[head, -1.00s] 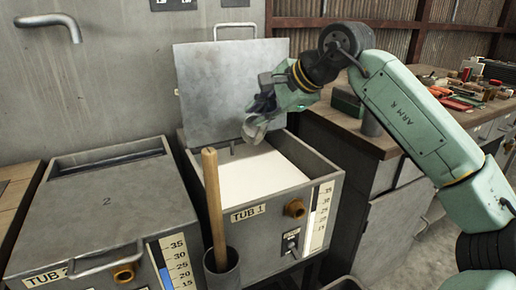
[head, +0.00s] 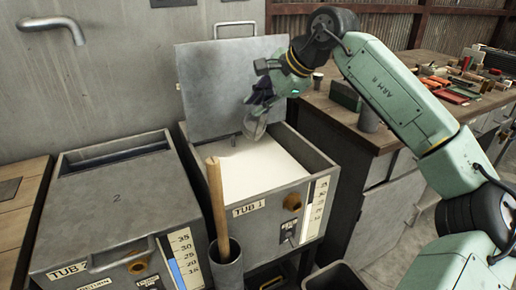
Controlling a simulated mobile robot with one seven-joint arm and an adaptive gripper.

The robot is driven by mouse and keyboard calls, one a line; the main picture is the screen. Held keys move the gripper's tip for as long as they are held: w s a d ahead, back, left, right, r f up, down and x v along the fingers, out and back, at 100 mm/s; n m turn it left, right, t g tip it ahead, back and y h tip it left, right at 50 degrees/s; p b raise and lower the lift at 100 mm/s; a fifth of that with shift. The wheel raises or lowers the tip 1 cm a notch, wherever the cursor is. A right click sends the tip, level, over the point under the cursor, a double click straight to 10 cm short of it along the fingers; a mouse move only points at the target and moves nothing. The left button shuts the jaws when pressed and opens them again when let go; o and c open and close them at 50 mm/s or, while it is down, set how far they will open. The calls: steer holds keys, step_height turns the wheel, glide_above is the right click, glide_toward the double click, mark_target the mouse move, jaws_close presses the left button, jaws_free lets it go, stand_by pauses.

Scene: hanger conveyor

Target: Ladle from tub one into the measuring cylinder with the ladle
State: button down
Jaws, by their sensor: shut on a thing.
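Tub one (head: 318,158) is a grey metal tub labelled TUB 1, with its lid (head: 225,75) raised behind it and white contents inside. My gripper (head: 262,98) is shut on the ladle (head: 255,125), above the tub's rear part, in front of the lid. The ladle's pale metal bowl hangs below the fingers, apart from the white surface as far as I can tell. What the bowl holds is hidden. A grey upright cylinder (head: 370,117) stands on the bench to the right; I cannot tell whether it is the measuring cylinder.
Tub two (head: 115,200) is closed, at the left. A wooden stick (head: 217,205) stands in a grey holder (head: 227,268) in front of tub one. The wooden bench (head: 400,140) at right bears a dark green box (head: 345,95) and scattered tools.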

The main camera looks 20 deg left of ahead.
steer(key=w+a+r+m+g+h+p, duration=0.1)
steer(key=w+a+r+g+h+p, duration=0.1)
steer(key=p, duration=0.4)
steer(key=w+a+r+g, duration=0.1)
steer(key=w, duration=0.1)
steer(key=shift+w+a+r+h, duration=0.2)
steer(key=shift+w+a+h, duration=0.1)
steer(key=shift+a+h, duration=0.1)
steer(key=shift+s, duration=0.1)
